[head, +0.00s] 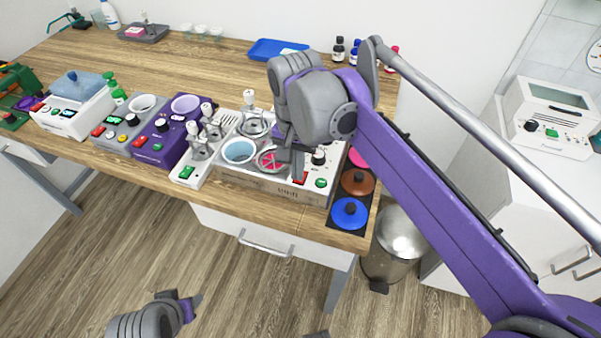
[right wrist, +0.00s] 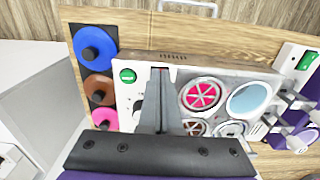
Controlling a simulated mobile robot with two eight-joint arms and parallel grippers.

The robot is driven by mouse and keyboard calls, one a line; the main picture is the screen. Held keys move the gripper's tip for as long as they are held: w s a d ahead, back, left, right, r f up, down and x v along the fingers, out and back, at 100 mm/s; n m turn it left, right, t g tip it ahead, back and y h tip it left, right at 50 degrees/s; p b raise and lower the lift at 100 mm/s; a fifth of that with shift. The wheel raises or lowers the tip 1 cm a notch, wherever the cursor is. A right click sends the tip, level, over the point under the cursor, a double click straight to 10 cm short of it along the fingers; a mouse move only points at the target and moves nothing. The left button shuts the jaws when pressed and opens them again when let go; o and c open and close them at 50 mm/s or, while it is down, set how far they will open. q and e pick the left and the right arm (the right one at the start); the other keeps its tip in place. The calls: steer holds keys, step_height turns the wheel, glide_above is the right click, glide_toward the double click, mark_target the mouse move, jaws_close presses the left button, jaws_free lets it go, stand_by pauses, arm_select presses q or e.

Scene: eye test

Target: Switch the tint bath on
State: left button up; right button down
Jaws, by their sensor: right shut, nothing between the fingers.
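The tint bath appears to be the white box with several round wells, its front face (head: 255,183) showing near the table's front edge. It also shows in the right wrist view (right wrist: 235,71). One well is light blue and one holds a pink spoked disc. On its top are a green button (head: 321,182), a red switch (head: 301,179) and a black knob (head: 319,156). My right gripper (head: 296,177) is shut and empty, fingertips down at the red switch and partly hiding it; contact is unclear. My left gripper (head: 187,302) is low over the floor, its jaws unclear.
Blue (head: 350,213), brown (head: 358,182) and pink lids lie on a dark mat right of the bath. A white stand with metal holders (head: 190,172) and a purple unit (head: 160,146) stand to its left. A metal bin (head: 398,238) stands beside the table.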

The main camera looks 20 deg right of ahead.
mark_target(298, 185)
steer(key=shift+f+b, duration=0.45)
steer(key=shift+f, duration=0.45)
steer(key=shift+r, duration=0.15)
step_height(298, 185, up, 7)
steer(key=p, duration=0.5)
steer(key=shift+p, duration=0.35)
stand_by(0.5)
steer(key=s+d+f+n+t, duration=0.1)
steer(key=s+d+f+n, duration=0.1)
steer(key=s+f, duration=0.2)
steer(key=s+d+f+n+t+p, duration=0.1)
steer(key=s+d+f+n+t, duration=0.1)
steer(key=s+f, duration=0.3)
steer(key=s+d+f+n+t+p, duration=0.1)
steer(key=s+d+f+n+t, duration=0.1)
steer(key=s+f, duration=0.2)
steer(key=shift+s+d+f+n, duration=0.3)
steer(key=shift+s+n, duration=0.1)
steer(key=shift+s, duration=0.15)
steer(key=shift+r, duration=0.1)
stand_by(1.0)
